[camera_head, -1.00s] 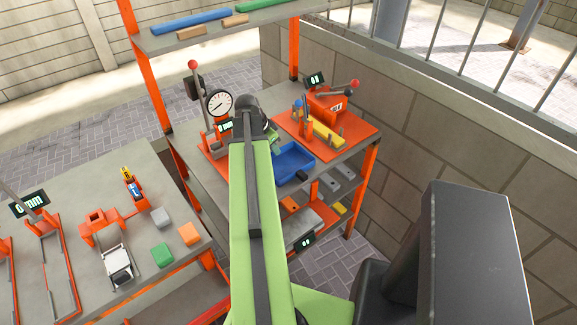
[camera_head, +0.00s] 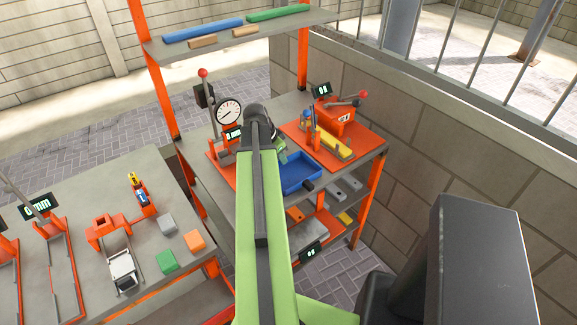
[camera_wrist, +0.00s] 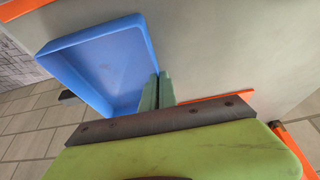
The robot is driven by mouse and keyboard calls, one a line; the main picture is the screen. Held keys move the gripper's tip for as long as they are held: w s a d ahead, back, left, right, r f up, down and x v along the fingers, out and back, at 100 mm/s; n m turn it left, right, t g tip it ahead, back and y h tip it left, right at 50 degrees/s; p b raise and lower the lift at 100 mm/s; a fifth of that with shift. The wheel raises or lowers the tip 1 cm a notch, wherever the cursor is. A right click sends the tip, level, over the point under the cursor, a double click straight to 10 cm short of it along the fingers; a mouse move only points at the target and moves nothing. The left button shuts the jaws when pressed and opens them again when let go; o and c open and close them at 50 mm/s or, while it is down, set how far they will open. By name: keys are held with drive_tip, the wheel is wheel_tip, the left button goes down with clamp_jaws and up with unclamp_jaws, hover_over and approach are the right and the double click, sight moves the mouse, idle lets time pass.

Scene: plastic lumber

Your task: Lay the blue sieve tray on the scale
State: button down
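The blue sieve tray (camera_head: 300,172) is at the front edge of the middle shelf in the head view, right of my arm. In the wrist view the tray (camera_wrist: 108,62) is seen from inside, with its right wall at my fingers. My gripper (camera_wrist: 158,90) has two green fingers close together, with that wall appearing pinched between them. In the head view my gripper (camera_head: 281,152) is partly hidden by my arm. What looks like the scale, a grey plate with a display (camera_head: 311,252), is on the lower shelf, partly behind my arm.
An orange board (camera_head: 348,147) with a yellow bar stands behind the tray. A dial gauge stand (camera_head: 228,111) is to the left. The orange shelf post (camera_head: 368,195) and block wall (camera_head: 430,170) bound the right. A bench (camera_head: 75,215) with several blocks is at left.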

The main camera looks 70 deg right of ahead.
wheel_tip(320, 180, up, 4)
drive_tip(key=p, duration=0.4)
drive_tip(key=shift+r, duration=0.2)
drive_tip(key=s+r+p, duration=0.6)
drive_tip(key=s, duration=0.5)
drive_tip(key=shift+s+d, duration=0.15)
drive_tip(key=shift+s, duration=0.2)
drive_tip(key=shift+s+a+r+p, duration=0.25)
drive_tip(key=shift+a+r+p, duration=0.15)
drive_tip(key=shift+p, duration=0.1)
